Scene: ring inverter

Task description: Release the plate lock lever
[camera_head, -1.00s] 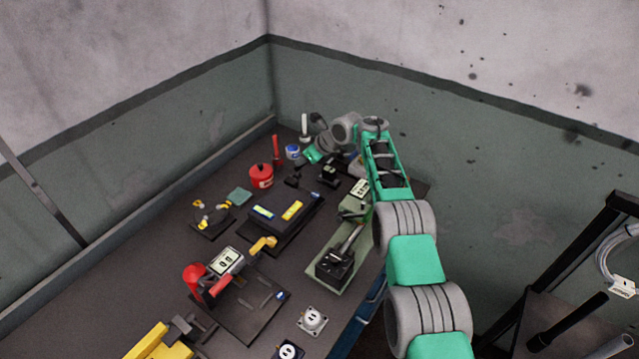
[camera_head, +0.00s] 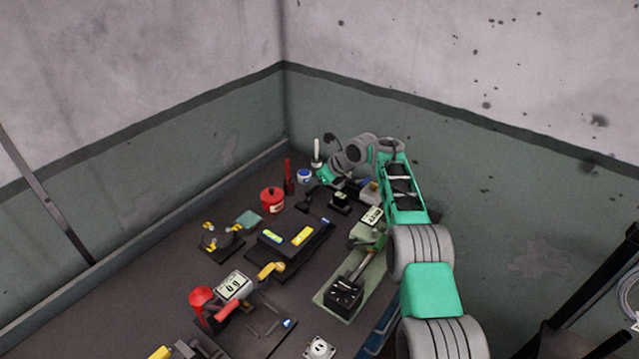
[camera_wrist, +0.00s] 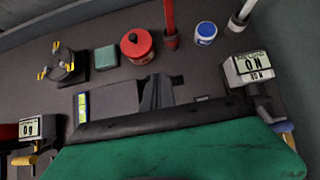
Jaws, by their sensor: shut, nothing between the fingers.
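My gripper (camera_head: 308,199) is at the far part of the bench, its dark fingers pointing down. In the wrist view its fingers (camera_wrist: 158,92) are together and empty, with the dark bench behind them. Several lever-like parts show, and I cannot tell which is the plate lock lever. A red handle (camera_head: 228,311) and a yellow handle (camera_head: 270,271) belong to a fixture at the near left, beside a display (camera_head: 232,286). A grey bar (camera_head: 356,265) lies along a pale green base (camera_head: 327,301) at the right. My gripper appears apart from all three.
A red pot (camera_head: 272,200), a blue-white tin (camera_head: 304,176) and a red post (camera_head: 288,178) stand at the back. A display box (camera_wrist: 249,67) is right of my fingers. Bare bench lies along the left.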

